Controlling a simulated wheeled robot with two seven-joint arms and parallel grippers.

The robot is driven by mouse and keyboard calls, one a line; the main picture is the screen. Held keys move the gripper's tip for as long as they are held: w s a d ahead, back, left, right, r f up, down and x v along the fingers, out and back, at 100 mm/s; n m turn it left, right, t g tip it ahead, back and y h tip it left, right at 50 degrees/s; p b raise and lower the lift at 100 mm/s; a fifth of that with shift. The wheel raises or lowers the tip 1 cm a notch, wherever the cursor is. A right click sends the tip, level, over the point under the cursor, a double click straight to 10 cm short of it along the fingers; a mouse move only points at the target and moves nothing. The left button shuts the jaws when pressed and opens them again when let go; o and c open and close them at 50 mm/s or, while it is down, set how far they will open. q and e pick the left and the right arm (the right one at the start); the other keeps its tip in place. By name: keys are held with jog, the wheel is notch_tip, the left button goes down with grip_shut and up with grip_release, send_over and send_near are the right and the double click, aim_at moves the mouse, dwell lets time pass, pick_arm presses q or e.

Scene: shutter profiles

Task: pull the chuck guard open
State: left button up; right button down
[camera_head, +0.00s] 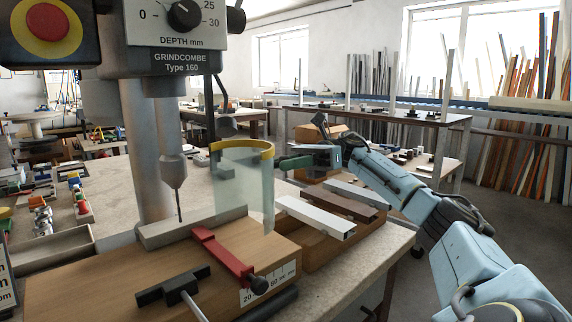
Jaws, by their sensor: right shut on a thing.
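The chuck guard (243,185) is a clear curved shield with a yellow top rim. It stands just right of the drill chuck (173,170) and its bit, which are in plain view. A green handle (297,162) sticks out to the right from the guard's edge. My right gripper (318,156) comes in from the right and is shut on the green handle's outer end. Its fingertips are small and partly hidden here. My left gripper is not in view.
A wooden block with a red clamp (222,256) lies under the chuck. Shutter profiles (316,217) rest on a wooden stand at right, below my right arm. The drill's control head (150,30) hangs at upper left. Small parts and a tray (52,250) lie at left.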

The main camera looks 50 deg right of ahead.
jog(key=c, duration=1.1)
grip_release()
jog(key=shift+a+r, duration=0.1)
jog(key=shift+r, duration=0.05)
jog(key=shift+c, duration=0.2)
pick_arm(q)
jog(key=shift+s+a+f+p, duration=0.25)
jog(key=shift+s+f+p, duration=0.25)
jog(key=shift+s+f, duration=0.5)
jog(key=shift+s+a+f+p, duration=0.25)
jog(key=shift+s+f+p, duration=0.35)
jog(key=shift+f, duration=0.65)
pick_arm(e)
jog(key=v, duration=0.7)
jog(key=shift+d, duration=0.3)
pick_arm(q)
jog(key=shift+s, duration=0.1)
